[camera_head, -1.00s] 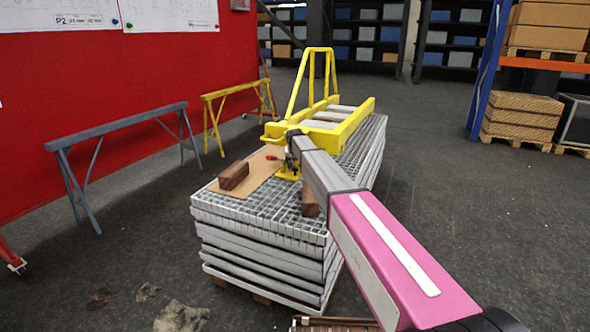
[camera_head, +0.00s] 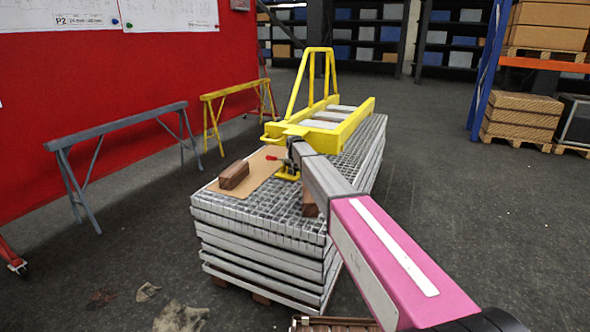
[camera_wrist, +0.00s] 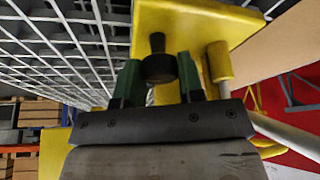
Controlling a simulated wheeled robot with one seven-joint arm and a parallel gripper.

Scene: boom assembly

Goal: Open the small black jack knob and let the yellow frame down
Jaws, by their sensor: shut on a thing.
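In the wrist view the black knob (camera_wrist: 157,68) sits between the green fingertips of my gripper (camera_wrist: 159,76), by a yellow plate (camera_wrist: 190,22) of the jack. My gripper is shut on the knob. In the head view my arm's end hides the knob and most of the jack.
The grating stack (camera_head: 262,235) carries a brown board (camera_head: 262,178), a wooden block (camera_head: 234,175) and another block (camera_head: 309,203) partly behind my arm. Grey (camera_head: 118,128) and yellow (camera_head: 237,90) trestles stand at the left by the red wall.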

